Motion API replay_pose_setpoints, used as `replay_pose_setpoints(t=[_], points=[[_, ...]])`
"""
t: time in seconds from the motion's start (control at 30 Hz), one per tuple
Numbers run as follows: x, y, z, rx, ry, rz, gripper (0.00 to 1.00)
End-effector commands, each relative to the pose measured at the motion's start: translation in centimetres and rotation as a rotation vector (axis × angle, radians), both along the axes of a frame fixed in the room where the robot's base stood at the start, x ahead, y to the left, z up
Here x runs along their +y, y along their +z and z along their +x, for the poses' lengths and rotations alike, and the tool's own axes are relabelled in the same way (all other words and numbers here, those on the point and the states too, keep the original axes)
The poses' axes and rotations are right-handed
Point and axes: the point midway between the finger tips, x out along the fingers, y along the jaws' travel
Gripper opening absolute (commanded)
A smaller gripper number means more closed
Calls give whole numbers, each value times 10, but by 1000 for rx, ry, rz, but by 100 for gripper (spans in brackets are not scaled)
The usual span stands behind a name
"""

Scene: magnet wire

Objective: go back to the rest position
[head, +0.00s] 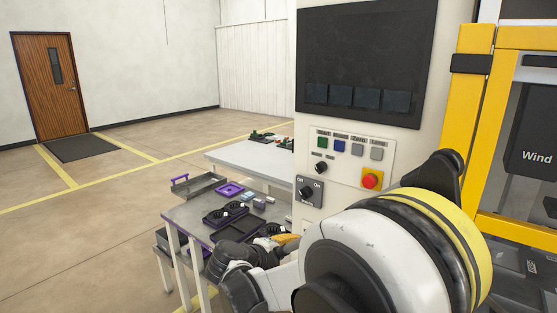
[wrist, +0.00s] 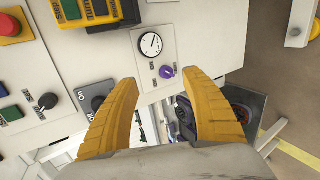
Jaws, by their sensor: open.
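My gripper (wrist: 160,78) is open and empty in the wrist view. Its two yellow fingers are spread apart in front of a light machine panel (wrist: 205,25). A round white dial (wrist: 151,44) and a purple knob (wrist: 166,72) on that panel show just beyond and between the fingertips. In the head view my arm fills the lower right foreground, and only a small yellow part near its far end shows, low beside the control panel. The fingertips cannot be made out there.
The control cabinet (head: 308,150) with a dark screen (head: 365,50), buttons and a red stop button (head: 371,180) stands close by. Yellow machine framing (head: 470,90) is at right. Open floor (head: 100,240) lies left.

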Motion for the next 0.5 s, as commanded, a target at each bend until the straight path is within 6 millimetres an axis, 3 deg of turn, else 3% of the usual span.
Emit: replay_pose_setpoints(t=[0.03, 0.2, 0.4, 0.5], points=[[-23, 13, -11, 15, -25, 59, 56], [-82, 41, -60, 51, -101, 293, 56], [-129, 59, -136, 53, -204, 578, 56], [-143, 61, -177, 37, -260, 723, 56]])
